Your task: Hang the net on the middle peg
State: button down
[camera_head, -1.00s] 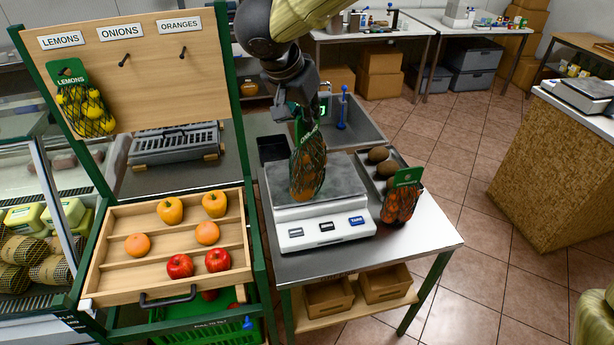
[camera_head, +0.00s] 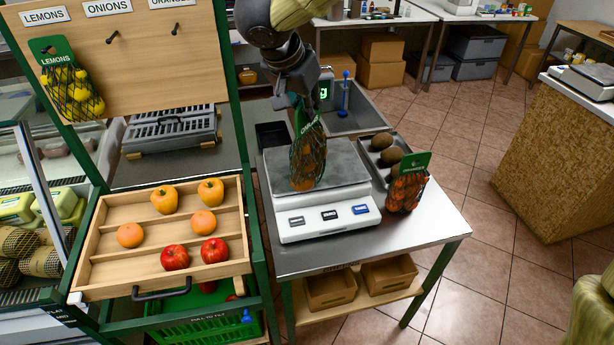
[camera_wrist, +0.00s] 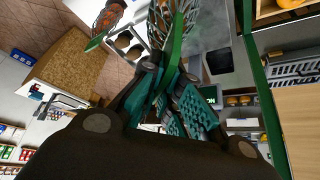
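A net of brown-orange onions (camera_head: 307,160) with a green header card hangs from my gripper (camera_head: 297,101) over the scale. My gripper is shut on the card; in the wrist view the green card (camera_wrist: 176,48) runs between the teal finger pads (camera_wrist: 172,100). I cannot tell whether the net's bottom touches the scale plate. The middle peg (camera_head: 112,37) is a bare dark peg under the ONIONS sign (camera_head: 107,8) on the wooden board (camera_head: 130,62). A net of lemons (camera_head: 72,93) hangs on the left peg. The right peg (camera_head: 177,28) is bare.
The white scale (camera_head: 327,219) stands on the steel table. Another net with a green card (camera_head: 407,188) stands beside it, near a tray of brown produce (camera_head: 386,155). A wooden produce tray (camera_head: 92,276) sits below the board. The space before the board looks clear.

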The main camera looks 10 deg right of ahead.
aim_at(305, 122)
jog(key=shift+f+b, duration=2.35)
jog(key=shift+f, duration=0.45)
jog(key=w+d+f+p, duration=0.1)
jog(key=w+f+p, duration=0.1)
jog(key=w, duration=0.6)
jog(key=w+d+f+p, duration=0.2)
jog(key=w+p, duration=0.2)
jog(key=w, duration=0.3)
jog(key=shift+w+f, duration=0.25)
jog(key=shift+w, duration=0.1)
jog(key=shift+f+p, duration=0.15)
jog(key=shift+p, duration=0.15)
jog(key=c, duration=1.6)
grip_release()
jog(key=shift+c, duration=0.2)
jog(key=shift+f+b, duration=0.35)
jog(key=shift+b, duration=1.05)
